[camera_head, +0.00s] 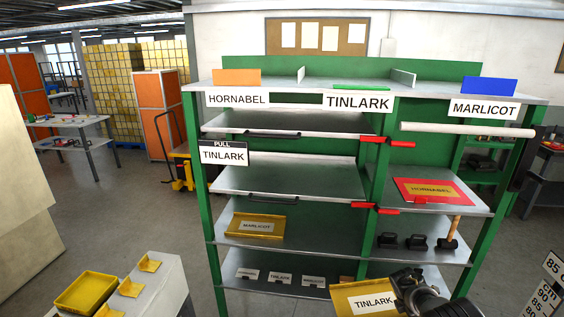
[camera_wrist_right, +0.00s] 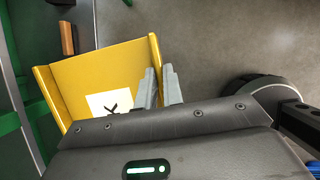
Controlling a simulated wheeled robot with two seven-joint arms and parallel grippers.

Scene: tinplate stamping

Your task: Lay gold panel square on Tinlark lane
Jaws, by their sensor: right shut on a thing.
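The gold panel (camera_head: 350,300), with a white TINLARK label, is at the bottom of the head view, in front of the rack's lowest shelf. My right gripper (camera_head: 400,288) is shut on its right edge. In the right wrist view the grey fingers (camera_wrist_right: 161,88) grip the edge of the panel (camera_wrist_right: 100,72), which has raised rims; its label is partly hidden by the gripper body. The Tinlark lane is on the rack's top shelf above the TINLARK sign (camera_head: 358,102), between two low white dividers, with a green plate (camera_head: 361,87) at its front. My left gripper is out of view.
Orange (camera_head: 236,77) and blue (camera_head: 488,85) plates mark the HORNABEL and MARLICOT lanes. Red handles (camera_head: 387,140) and a white bar (camera_head: 467,129) stick out at the rack's front. A gold MARLICOT panel (camera_head: 271,233) lies on a lower shelf. Yellow parts lie on a table at lower left.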

